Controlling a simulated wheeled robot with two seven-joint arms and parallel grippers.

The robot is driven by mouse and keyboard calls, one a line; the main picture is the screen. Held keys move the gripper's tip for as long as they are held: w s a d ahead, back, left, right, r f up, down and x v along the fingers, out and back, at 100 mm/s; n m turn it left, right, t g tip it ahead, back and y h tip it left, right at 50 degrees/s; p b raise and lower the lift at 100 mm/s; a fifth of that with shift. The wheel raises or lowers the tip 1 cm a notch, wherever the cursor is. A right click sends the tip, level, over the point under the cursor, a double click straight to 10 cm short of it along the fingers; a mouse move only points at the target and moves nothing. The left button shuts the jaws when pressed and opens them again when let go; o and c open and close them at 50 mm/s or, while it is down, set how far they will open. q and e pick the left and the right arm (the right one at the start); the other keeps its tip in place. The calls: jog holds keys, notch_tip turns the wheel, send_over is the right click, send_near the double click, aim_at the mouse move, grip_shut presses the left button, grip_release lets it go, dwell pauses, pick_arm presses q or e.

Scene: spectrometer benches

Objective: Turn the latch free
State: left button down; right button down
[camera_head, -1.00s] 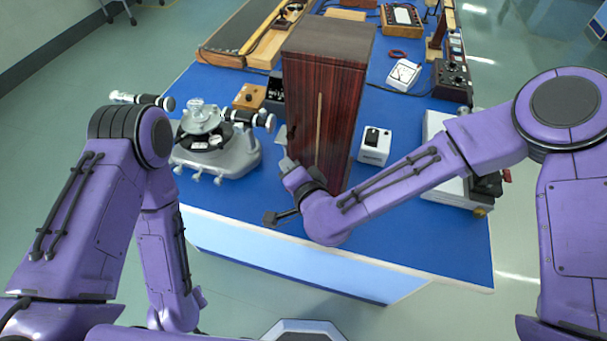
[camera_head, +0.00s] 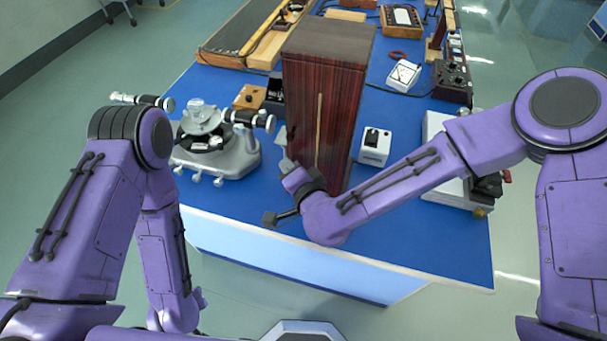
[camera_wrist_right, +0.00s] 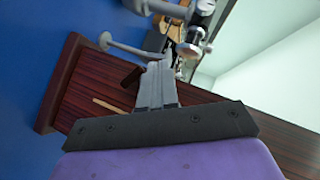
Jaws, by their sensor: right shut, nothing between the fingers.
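The tall dark red wooden case (camera_head: 335,95) stands upright near the front of the blue bench, with a light strip down its front face. The case lies sideways in the right wrist view (camera_wrist_right: 85,92). There a small dark brown piece (camera_wrist_right: 132,76), apparently the latch, sits slanted beside my fingers; I cannot tell whether they touch it. The latch cannot be made out in the head view. My right gripper (camera_head: 284,140) is at the left front edge of the case. Its grey fingers (camera_wrist_right: 156,68) are shut and empty. My left gripper is not in view.
A grey spectrometer (camera_head: 225,155) stands close to the left of my right gripper. A small white box (camera_head: 375,146) is right of the case, near my right forearm. Instruments fill the back of the bench. The bench's front strip (camera_head: 400,235) is clear.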

dwell(0.4)
jog(key=shift+r+p, duration=0.7)
jog(key=shift+r, duration=0.1)
jog(key=s+d+r+p, duration=0.1)
jog(key=s+d+r, duration=0.2)
jog(key=s+r, duration=0.5)
jog(key=shift+d+r, duration=0.2)
jog(key=shift+r, duration=0.75)
